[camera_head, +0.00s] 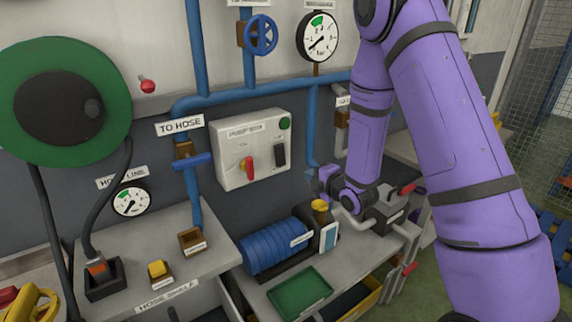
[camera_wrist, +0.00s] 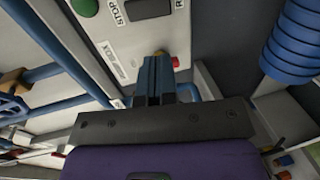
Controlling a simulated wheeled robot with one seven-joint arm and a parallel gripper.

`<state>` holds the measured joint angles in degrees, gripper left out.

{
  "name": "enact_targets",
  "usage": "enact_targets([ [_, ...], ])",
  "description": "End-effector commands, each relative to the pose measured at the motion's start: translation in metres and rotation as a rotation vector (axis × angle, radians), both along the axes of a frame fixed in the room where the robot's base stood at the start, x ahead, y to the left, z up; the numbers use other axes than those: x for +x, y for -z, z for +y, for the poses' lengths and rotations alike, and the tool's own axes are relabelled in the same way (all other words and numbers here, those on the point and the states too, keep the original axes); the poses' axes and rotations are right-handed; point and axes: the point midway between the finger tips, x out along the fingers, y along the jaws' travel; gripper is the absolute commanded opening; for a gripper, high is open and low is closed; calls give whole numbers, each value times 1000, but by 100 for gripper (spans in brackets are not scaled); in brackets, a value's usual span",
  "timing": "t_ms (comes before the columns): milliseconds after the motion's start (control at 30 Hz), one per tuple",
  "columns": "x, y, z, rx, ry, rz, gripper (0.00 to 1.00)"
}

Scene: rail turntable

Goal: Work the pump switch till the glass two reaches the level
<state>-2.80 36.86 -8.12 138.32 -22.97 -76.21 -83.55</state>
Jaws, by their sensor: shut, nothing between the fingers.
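The pump box (camera_head: 250,150) is a pale box on the wall. It carries a black rocker switch (camera_head: 279,153), a red knob (camera_head: 249,168) and a green round part (camera_head: 285,123). In the wrist view the switch (camera_wrist: 148,9) sits at the top edge beside a STOP label, with the green part (camera_wrist: 85,6) to its left. My gripper (camera_head: 314,173) is shut and empty, to the lower right of the box. In the wrist view its closed fingers (camera_wrist: 158,65) overlap the box's edge below the switch; I cannot tell whether they touch it. I cannot make out glass two.
Blue pipes (camera_head: 313,125) run along the wall around the box. A pressure gauge (camera_head: 318,36) hangs above. Below are a blue coiled hose (camera_head: 273,249), a green tray (camera_head: 300,291) and a yellow-topped item (camera_head: 320,206). A hose shelf (camera_head: 205,265) stands at the left.

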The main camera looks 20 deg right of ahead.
Motion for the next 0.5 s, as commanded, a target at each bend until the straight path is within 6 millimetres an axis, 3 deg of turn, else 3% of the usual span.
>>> enact_targets([
  [267,2,0,1,2,0,2,0],
  [500,29,6,10,2,-1,1,0],
])
